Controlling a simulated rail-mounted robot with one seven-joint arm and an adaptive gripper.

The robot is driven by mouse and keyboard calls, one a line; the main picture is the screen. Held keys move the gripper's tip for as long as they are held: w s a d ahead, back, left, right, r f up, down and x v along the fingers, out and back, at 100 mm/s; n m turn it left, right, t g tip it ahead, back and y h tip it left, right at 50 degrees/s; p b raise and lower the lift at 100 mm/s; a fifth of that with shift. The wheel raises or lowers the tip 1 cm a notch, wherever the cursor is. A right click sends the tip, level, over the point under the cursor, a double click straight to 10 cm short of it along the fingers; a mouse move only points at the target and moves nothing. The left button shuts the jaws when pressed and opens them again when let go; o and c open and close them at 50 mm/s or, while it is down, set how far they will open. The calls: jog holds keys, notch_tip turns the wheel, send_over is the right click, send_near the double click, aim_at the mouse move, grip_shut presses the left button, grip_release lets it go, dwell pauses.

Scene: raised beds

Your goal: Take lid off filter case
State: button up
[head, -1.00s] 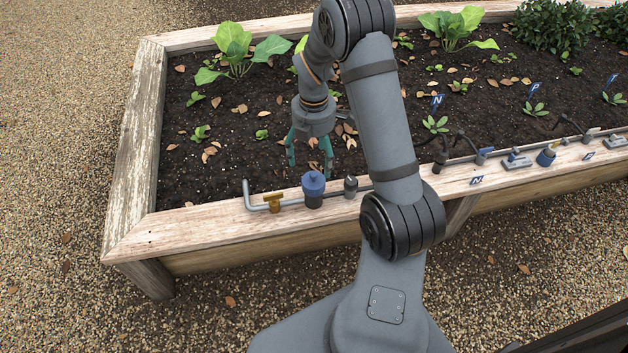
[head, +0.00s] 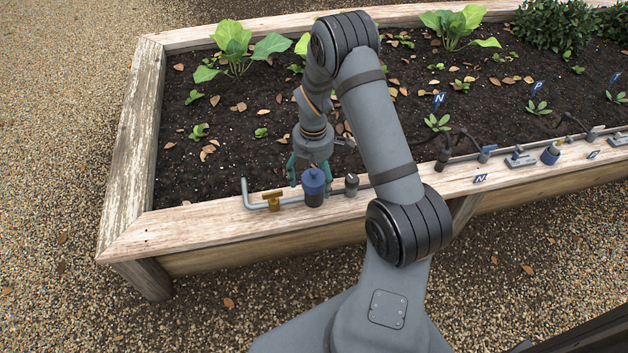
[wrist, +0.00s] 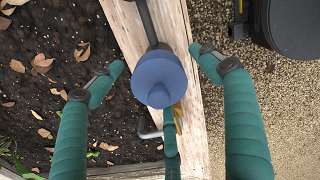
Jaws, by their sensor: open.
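The filter case stands upright on the bed's front rail, with a blue lid (head: 314,181) on top and a dark body (head: 313,199) below. The side fingers show gaps to the lid. I cannot tell whether the lower finger touches it.
A grey pipe (head: 246,190) with a yellow valve (head: 273,199) runs along the wooden rail (head: 185,228) left of the case. A small dark fitting (head: 352,184) stands close on its right. Dark soil (head: 225,165) with leaves and seedlings lies behind.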

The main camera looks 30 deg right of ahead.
jog(key=shift+c, duration=0.7)
jog(key=c, duration=1)
